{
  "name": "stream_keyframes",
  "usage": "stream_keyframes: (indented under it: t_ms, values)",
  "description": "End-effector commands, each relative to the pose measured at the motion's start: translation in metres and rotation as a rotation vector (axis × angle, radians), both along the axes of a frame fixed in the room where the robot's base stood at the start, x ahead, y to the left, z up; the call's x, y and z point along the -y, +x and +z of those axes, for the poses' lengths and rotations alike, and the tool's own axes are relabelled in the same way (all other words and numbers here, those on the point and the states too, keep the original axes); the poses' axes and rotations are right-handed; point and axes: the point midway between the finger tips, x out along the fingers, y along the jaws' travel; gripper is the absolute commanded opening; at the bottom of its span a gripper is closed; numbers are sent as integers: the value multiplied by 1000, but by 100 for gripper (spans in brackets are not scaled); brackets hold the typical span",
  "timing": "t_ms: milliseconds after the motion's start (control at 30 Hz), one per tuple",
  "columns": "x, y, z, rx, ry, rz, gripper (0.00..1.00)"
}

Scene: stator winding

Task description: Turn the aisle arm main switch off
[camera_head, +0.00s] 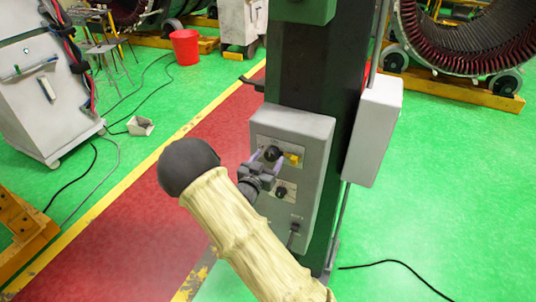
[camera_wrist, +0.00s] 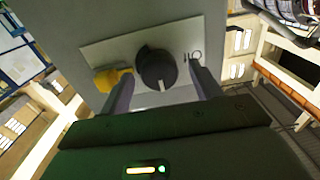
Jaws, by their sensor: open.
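The main switch is a black rotary knob (camera_wrist: 156,68) on a light plate, with a white pointer line and I/O style marks to its right in the wrist view. It also shows in the head view (camera_head: 272,153) on the upper plate of a grey control box. My gripper (camera_wrist: 160,90) is open, with one finger on each side of the knob. Whether the fingers touch it cannot be told. In the head view my gripper (camera_head: 262,164) is at the upper plate, and my arm hides part of the box's left side.
The grey control box (camera_head: 312,165) is mounted on a dark green column (camera_head: 318,70). A yellow part (camera_head: 293,158) sits beside the knob. A second black knob (camera_head: 281,191) is lower down. A white box (camera_head: 374,130) hangs on the column's right. Red floor lies to the left.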

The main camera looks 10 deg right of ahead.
Motion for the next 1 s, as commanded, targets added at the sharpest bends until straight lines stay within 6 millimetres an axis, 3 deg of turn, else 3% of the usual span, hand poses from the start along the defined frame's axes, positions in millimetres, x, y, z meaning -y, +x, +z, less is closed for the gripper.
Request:
stream_keyframes:
  t_ms: [367, 600, 1000]
  values:
    - [5, 7, 0, -1, 1, 1, 63]
    - [5, 7, 0, -1, 1, 1, 19]
    - [4, 7, -1, -24, -32, 2, 19]
